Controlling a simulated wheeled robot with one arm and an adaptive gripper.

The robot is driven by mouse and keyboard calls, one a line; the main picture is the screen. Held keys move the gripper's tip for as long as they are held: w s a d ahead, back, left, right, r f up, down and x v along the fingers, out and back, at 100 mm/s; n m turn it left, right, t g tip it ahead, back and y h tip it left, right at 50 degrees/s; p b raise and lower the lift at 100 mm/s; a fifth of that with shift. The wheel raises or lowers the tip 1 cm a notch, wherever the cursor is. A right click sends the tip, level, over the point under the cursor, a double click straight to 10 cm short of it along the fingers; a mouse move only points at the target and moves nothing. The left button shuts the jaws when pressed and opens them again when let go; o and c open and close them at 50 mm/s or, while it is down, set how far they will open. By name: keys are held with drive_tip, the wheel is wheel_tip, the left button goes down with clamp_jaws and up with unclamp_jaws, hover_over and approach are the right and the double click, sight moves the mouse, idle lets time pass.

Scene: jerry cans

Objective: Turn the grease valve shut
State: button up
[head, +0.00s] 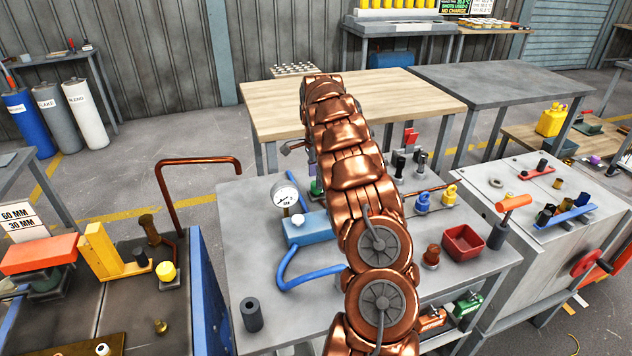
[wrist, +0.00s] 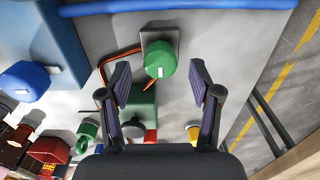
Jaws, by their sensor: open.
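In the wrist view a round green knob (wrist: 160,60) with a small pale mark stands on a grey block (wrist: 150,36), beside a copper pipe. A blue knob (wrist: 27,82) with a pale mark is at the left. I read no label that says which one is the grease valve. My gripper (wrist: 161,78) is open, with its purple-padded fingers on either side of the green knob in the picture. No contact shows, and I cannot tell the depth gap. In the head view my copper arm hides most of the gripper and this spot; a bit of green (head: 316,188) shows beside it.
The grey bench (head: 245,215) also carries a pressure gauge (head: 286,196), a blue block (head: 303,228) with a blue hose, a red tray (head: 463,242) and a dark cylinder (head: 251,314). A wooden table (head: 260,105) stands behind. Several small fittings crowd the bench's right side.

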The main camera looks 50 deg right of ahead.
drive_tip(key=shift+f, duration=1.1)
drive_tip(key=shift+c, duration=0.4)
drive_tip(key=c, duration=1.1)
